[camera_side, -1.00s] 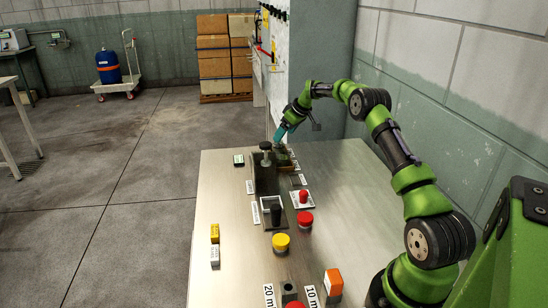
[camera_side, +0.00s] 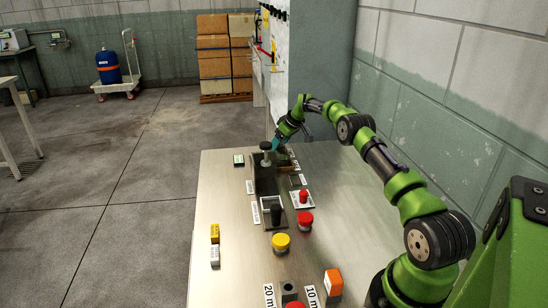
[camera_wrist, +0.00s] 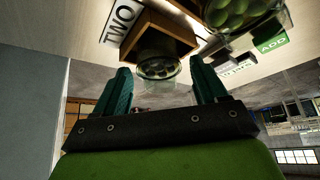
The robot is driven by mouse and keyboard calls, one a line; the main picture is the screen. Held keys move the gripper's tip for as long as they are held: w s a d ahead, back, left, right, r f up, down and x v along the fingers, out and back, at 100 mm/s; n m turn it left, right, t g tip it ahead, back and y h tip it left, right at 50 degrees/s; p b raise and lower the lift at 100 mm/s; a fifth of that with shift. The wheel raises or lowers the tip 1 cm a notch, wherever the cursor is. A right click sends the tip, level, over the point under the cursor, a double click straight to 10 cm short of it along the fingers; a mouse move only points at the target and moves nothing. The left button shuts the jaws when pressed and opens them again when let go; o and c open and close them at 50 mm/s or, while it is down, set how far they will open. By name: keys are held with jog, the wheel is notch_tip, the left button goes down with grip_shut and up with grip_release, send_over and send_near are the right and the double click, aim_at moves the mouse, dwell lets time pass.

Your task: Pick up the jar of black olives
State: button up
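In the wrist view, a clear glass jar with dark round contents (camera_wrist: 158,68), likely the black olives, is at a wooden block or box (camera_wrist: 172,35) beside a label reading TWO. My gripper (camera_wrist: 162,75) is open, its two teal fingers apart on either side of the jar in the picture. I see no contact and cannot tell whether the jar is fully between the fingers. In the side view my gripper (camera_side: 277,142) is low at the far end of the table. The jar cannot be made out there.

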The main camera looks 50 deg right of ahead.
jog(key=c, duration=0.9)
jog(key=shift+r, duration=0.1)
jog(key=shift+c, duration=0.2)
